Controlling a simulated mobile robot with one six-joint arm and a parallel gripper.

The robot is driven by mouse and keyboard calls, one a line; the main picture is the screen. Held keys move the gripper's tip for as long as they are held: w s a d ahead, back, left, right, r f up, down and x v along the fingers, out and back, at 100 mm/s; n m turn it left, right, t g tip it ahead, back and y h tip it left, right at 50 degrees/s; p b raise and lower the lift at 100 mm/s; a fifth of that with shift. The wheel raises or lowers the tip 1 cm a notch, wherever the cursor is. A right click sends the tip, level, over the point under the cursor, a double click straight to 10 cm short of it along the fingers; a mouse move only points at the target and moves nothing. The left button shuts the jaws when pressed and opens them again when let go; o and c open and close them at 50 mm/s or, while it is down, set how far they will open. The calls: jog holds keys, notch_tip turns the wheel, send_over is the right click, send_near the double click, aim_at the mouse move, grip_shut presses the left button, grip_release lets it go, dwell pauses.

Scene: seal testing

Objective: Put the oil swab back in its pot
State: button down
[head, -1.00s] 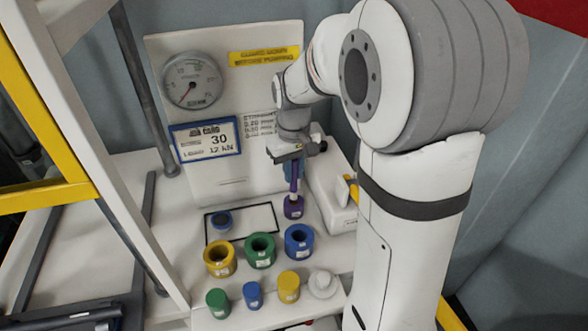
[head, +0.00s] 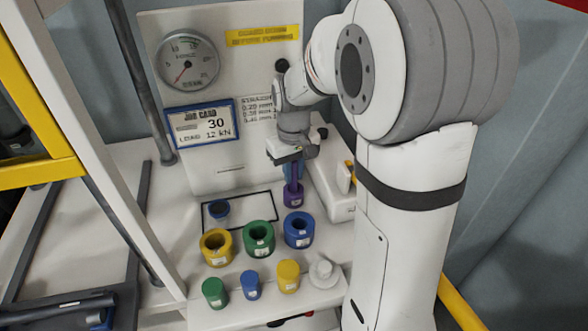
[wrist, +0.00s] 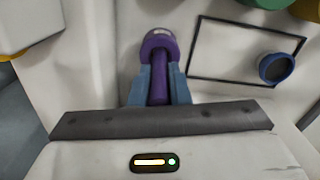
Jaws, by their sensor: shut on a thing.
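The oil swab has a purple handle (head: 292,184). My gripper (head: 291,168) points down and is shut on it. In the wrist view the handle (wrist: 159,90) is held between the blue fingers (wrist: 155,88). The purple pot (head: 294,198) stands on the white bench directly below. The swab's lower end meets the pot's opening in the head view. Its tip is hidden, so I cannot tell how deep it sits.
A blue-rimmed dark cup (head: 219,210) sits in a black-outlined rectangle. Smaller coloured plugs line the front edge. A white box (head: 335,195) is close on the right. A gauge panel rises behind.

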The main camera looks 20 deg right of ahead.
jog(key=shift+f, duration=0.35)
dwell(0.7)
jog(key=c, duration=1.7)
grip_release()
jog(key=o, duration=0.6)
jog(key=shift+r, duration=0.1)
notch_tip(320, 180, up, 12)
jog(key=p, duration=0.8)
jog(key=shift+p, duration=0.3)
jog(key=shift+f, duration=0.25)
